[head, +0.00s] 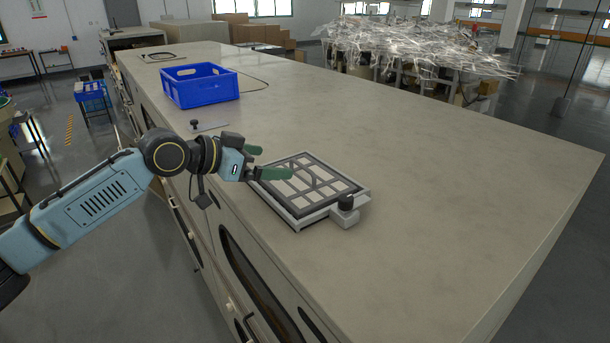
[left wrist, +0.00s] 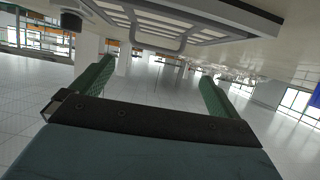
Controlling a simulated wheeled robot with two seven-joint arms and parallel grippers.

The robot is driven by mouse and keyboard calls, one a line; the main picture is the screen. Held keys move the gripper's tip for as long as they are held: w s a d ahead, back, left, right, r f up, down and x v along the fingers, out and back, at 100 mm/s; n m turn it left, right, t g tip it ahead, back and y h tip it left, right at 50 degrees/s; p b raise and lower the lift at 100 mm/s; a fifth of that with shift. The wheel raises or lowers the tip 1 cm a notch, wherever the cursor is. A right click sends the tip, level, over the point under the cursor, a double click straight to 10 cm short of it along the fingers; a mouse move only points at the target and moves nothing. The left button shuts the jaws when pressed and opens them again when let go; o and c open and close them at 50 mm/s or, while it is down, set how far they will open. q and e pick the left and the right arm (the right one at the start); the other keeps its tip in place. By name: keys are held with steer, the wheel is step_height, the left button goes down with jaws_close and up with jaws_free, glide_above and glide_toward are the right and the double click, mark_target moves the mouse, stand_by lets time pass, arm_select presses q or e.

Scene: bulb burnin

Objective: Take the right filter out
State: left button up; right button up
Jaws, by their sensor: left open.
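A flat panel in a light grey frame (head: 357,188) lies on the counter, with pale cells between dark bars (head: 308,183). I cannot tell a separate left and right filter in it. A grey block with a black knob (head: 346,204) sits at its near right corner. My left gripper (head: 264,161) is open, its two green fingers at the panel's left edge. One finger overlaps the panel in the head view; contact is unclear. In the left wrist view the open fingers (left wrist: 154,86) have nothing between them, and the panel's underside or edge (left wrist: 185,22) shows above them. My right gripper is not in view.
A blue crate (head: 203,92) stands farther back on the long counter (head: 450,180). A thin plate with a black knob (head: 195,124) lies between crate and gripper. A dark cable lies beside the crate. The counter right of the panel is clear; its front edge runs below my left arm.

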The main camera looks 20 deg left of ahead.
mark_target(302, 167)
arm_select(q)
steer(key=x, duration=0.3)
steer(key=shift+w+d+p, duration=0.15)
steer(key=shift+d+p, duration=0.15)
steer(key=shift+d, duration=0.2)
steer(key=shift+w+d+f, duration=0.1)
steer(key=shift+w+f, duration=0.15)
steer(key=shift+w, duration=0.05)
steer(key=shift+w+d+f, duration=0.15)
steer(key=p+x, duration=0.1)
steer(key=x, duration=0.3)
steer(key=shift+d+f, duration=0.2)
steer(key=shift+d, duration=0.05)
steer(key=shift+w+d+f, duration=0.1)
steer(key=shift+w+f, duration=0.05)
steer(key=shift+c, duration=0.3)
steer(key=c, duration=0.8)
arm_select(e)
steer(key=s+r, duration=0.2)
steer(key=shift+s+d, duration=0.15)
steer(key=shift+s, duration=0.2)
